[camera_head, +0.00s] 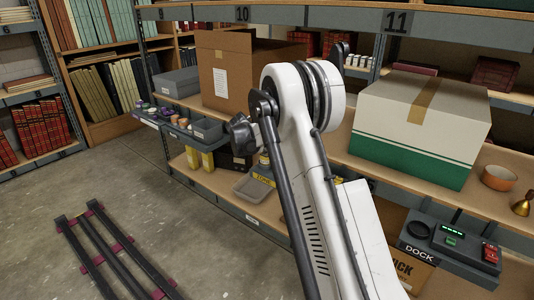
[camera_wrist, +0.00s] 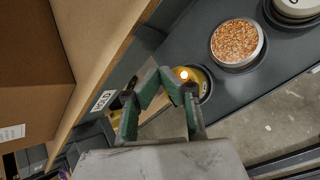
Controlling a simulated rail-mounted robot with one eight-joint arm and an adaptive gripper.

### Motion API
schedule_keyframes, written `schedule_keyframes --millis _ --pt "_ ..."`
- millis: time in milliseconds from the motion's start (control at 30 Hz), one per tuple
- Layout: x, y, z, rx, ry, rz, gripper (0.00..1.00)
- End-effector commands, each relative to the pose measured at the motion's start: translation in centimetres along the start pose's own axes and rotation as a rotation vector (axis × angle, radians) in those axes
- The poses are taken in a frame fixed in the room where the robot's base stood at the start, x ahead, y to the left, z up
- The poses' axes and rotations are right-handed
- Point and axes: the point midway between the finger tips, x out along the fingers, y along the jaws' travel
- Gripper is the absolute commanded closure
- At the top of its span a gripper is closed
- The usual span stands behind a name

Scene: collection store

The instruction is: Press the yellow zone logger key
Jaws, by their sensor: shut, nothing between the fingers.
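In the wrist view a round yellow key (camera_wrist: 206,84) sits in a dark ring on a grey panel (camera_wrist: 196,35). A small bright light glows at its left side. My gripper (camera_wrist: 164,76) has green fingers whose tips meet, shut and empty, over the left part of the yellow key. The tips hide part of it, and I cannot tell whether they touch it. In the head view my white arm reaches toward the shelf, and the dark end part of it (camera_head: 240,132) shows beside the grey bins; the fingertips and the yellow key cannot be made out there.
On the panel, a round orange-speckled dish (camera_wrist: 238,43) and a pale round item (camera_wrist: 294,8) stand right of the key. A wooden shelf edge (camera_wrist: 98,62) runs close on the left. In the head view, a cardboard box (camera_head: 228,72) stands behind my wrist; floor at left holds a dark rack (camera_head: 108,250).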

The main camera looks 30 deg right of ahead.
Motion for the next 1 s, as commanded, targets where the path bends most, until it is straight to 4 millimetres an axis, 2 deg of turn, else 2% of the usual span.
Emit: schedule_keyframes --millis 633,1000 --pt "0.2 -0.1 -0.2 0.000 0.000 0.000 1.00" --pt "-0.8 0.6 0.6 0.000 0.000 0.000 1.00"
